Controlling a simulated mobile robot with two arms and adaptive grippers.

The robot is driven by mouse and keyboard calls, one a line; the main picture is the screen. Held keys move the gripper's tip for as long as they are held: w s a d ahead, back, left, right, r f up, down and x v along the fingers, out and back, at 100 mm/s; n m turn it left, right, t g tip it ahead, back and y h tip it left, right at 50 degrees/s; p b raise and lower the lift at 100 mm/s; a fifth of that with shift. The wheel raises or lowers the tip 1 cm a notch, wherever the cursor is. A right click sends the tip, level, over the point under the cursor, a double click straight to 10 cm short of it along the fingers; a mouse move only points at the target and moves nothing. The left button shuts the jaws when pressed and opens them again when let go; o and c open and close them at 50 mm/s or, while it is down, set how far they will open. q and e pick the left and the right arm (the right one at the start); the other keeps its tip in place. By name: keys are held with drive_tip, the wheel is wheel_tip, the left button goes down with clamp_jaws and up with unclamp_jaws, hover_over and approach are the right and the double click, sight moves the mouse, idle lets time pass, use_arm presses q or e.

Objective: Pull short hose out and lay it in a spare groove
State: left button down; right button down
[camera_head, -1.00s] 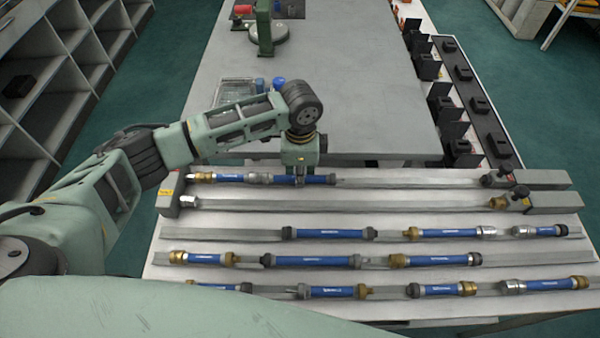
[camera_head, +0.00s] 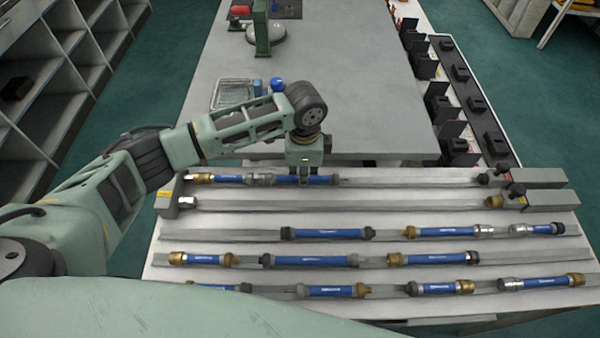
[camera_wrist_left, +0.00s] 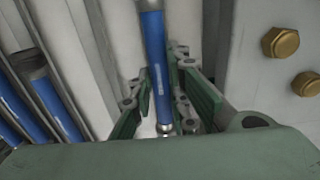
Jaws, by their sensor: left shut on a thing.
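My left gripper (camera_head: 303,178) reaches down over the far groove row of the panel. It is shut on a blue hose (camera_head: 322,180) lying in that row; the jaws hide part of it. In the left wrist view the hose (camera_wrist_left: 156,50) runs between the two fingers (camera_wrist_left: 163,95), with a metal fitting at its lower end. A shorter blue piece (camera_head: 229,179) with a brass end lies to its left in the same row, with grey fittings between them. The far groove (camera_head: 410,182) is bare right of the held hose. My right gripper is not in view.
The second groove (camera_head: 340,204) holds no blue hose. Nearer rows hold several blue hoses (camera_head: 325,233) with brass, grey or silver ends. End blocks (camera_head: 538,178) with dark knobs stand at the right. A grey table (camera_head: 350,90) lies behind.

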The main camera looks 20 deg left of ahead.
use_arm(q)
drive_tip(key=shift+w+d, duration=0.25)
drive_tip(key=shift+d, duration=0.65)
drive_tip(key=shift+w+d+r+p, duration=0.1)
drive_tip(key=shift+r+p, duration=0.05)
drive_tip(key=shift+p, duration=0.15)
